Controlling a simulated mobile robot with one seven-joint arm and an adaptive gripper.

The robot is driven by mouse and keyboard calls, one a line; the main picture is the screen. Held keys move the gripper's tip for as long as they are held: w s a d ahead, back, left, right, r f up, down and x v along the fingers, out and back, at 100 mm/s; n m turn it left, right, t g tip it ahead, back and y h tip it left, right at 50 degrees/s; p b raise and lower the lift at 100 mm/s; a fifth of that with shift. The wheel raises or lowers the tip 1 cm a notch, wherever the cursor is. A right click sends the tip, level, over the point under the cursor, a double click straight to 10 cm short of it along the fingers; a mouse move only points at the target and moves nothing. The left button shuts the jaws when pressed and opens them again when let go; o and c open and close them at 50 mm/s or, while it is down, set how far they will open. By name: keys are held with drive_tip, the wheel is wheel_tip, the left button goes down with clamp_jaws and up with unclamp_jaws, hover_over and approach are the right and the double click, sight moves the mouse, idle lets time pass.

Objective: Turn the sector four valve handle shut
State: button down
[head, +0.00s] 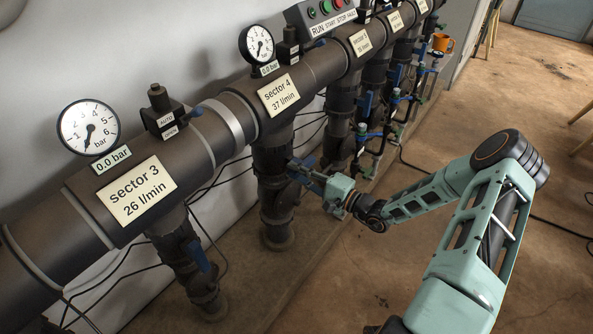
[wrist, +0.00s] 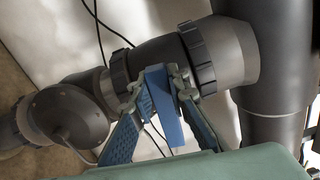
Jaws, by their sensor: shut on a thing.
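The sector 4 label (head: 278,96) is on the large dark main pipe, and a dark drop pipe (head: 275,160) runs down below it. My gripper (head: 305,170) is at this drop pipe in the head view, reaching in from the right. In the wrist view, my gripper (wrist: 157,90) has its two fingers on either side of the blue valve handle (wrist: 163,105) and is shut on it. The handle sits against the dark valve body (wrist: 160,56). In the head view the fingers mostly hide the handle, and its exact angle is hard to tell.
The sector 3 drop pipe with its blue handle (head: 199,256) is at the lower left. Dark cables (head: 215,185) hang along the wall.

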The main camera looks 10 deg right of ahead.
drive_tip(key=shift+f+n, duration=0.25)
drive_tip(key=shift+n, duration=0.25)
idle(0.3)
drive_tip(key=c, duration=1.8)
unclamp_jaws()
drive_tip(key=shift+c, duration=0.2)
drive_tip(key=v, duration=1.2)
